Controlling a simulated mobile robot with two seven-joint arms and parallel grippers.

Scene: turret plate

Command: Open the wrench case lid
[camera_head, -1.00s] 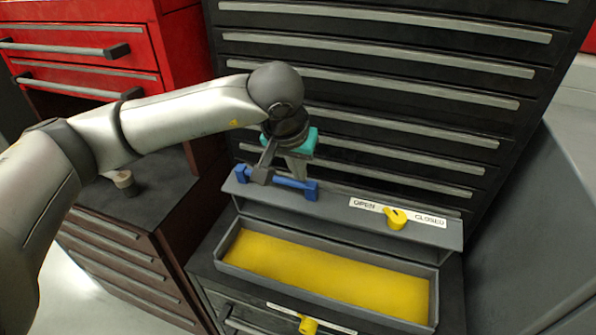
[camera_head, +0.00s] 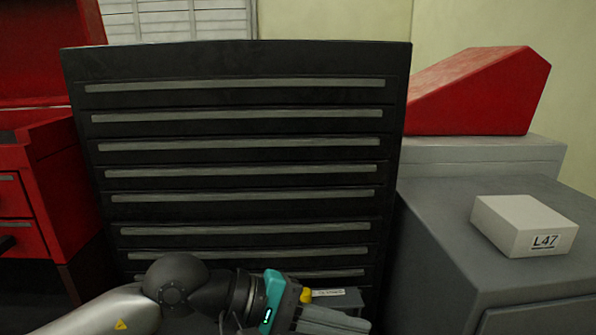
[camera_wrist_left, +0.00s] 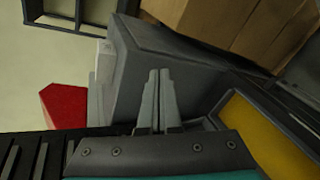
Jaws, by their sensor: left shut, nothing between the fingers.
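My left gripper (camera_head: 345,322) comes in low from the left in the head view, with its teal body in front of the black drawer front. In the left wrist view its two fingers (camera_wrist_left: 160,75) are together, with nothing between them. They lie in front of the grey cabinet (camera_wrist_left: 190,68). A tray with a yellow inside (camera_wrist_left: 258,135) shows at the right of that view, beside the fingers and apart from them. I cannot tell for sure which thing is the wrench case, and no lid is clearly seen. My right gripper is not in view.
The black drawer cabinet (camera_head: 240,160) stands behind. At right, a white box marked L47 (camera_head: 508,220) rests on a grey cabinet (camera_head: 425,235). A red sloped box (camera_head: 480,95) stands farther back.

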